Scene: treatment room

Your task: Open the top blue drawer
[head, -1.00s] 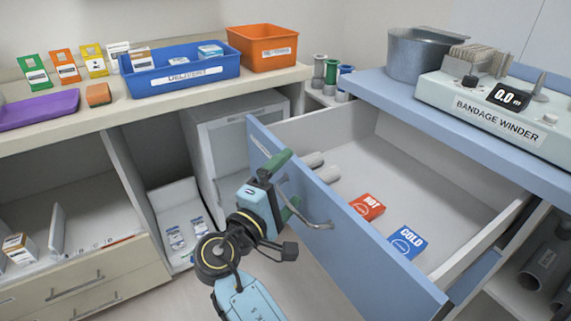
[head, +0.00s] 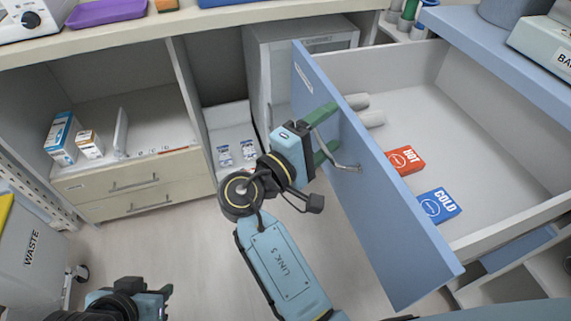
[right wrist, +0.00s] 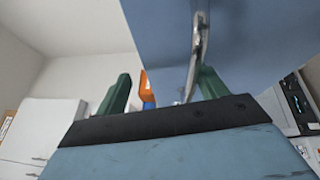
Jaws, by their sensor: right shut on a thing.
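The top blue drawer (head: 380,190) stands pulled well out of the blue cabinet, with its inside showing in the head view. Its curved metal handle (head: 347,166) is on the front face. In the right wrist view, the handle (right wrist: 194,60) runs down by the right finger, under the blue drawer front (right wrist: 165,30). My left gripper (head: 166,298) is at the bottom left, away from the drawer; its finger opening is unclear.
A red HOT pack (head: 405,160), a blue COLD pack (head: 438,205) and pale rolls (head: 370,118) lie in the drawer. A waste bin (head: 30,255) stands at left. Beige drawers (head: 135,185) are shut. The floor between is clear.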

